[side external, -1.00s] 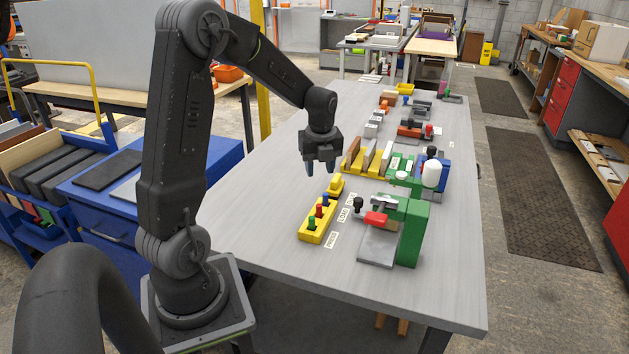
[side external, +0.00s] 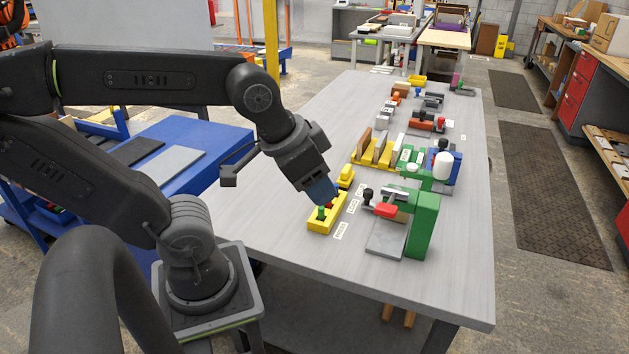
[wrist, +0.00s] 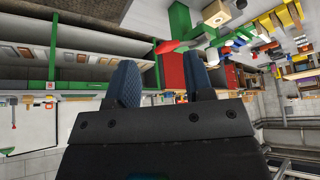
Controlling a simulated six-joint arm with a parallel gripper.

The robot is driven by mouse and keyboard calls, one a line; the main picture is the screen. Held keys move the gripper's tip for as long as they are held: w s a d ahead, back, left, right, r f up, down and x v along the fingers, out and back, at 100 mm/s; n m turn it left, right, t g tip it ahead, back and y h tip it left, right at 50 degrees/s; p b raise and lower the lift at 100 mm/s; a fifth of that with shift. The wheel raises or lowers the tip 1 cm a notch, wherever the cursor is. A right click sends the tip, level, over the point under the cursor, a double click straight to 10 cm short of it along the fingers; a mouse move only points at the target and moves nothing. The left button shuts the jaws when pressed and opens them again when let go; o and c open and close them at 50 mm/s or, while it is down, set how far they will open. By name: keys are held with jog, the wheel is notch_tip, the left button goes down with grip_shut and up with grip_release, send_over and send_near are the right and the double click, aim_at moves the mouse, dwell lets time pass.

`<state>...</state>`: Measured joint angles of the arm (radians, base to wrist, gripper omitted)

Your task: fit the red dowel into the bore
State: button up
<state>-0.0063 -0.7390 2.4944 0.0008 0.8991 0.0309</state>
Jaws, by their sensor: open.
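The red dowel (side external: 331,204) stands in a yellow block (side external: 322,227), beside a green dowel (side external: 321,213). Only a small part of the red dowel shows, just below my fingertips. My gripper (side external: 325,194) is tilted over the block, its blue fingers close above the dowels. I cannot tell whether they touch the red dowel. In the wrist view my gripper (wrist: 160,82) has its two fingers apart, with no dowel seen between them. The blue dowel seen earlier is hidden behind the fingers. I cannot make out which opening is the bore.
A green press with a red handle (side external: 386,210) stands right of the yellow block. A small yellow piece (side external: 346,175) sits just behind the block. A yellow slotted rack (side external: 376,154) and more fixtures line the table further back. The table's left front is clear.

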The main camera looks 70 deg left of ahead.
jog(key=shift+s+d, duration=0.1)
jog(key=shift+s, duration=0.05)
dwell(0.3)
jog(key=m+g+y, duration=0.1)
jog(key=m+g, duration=0.4)
jog(key=m, duration=1.5)
send_over(329, 204)
notch_tip(329, 204, down, 13)
jog(key=f, duration=0.7)
jog(key=shift+s+a+f, duration=0.2)
jog(key=shift+a+f, duration=0.1)
jog(key=shift+w+a+f, duration=0.1)
jog(key=shift+w+f, duration=0.1)
jog(key=shift+f, duration=1.3)
jog(key=shift+w+f, duration=0.15)
jog(key=shift+f, duration=1.3)
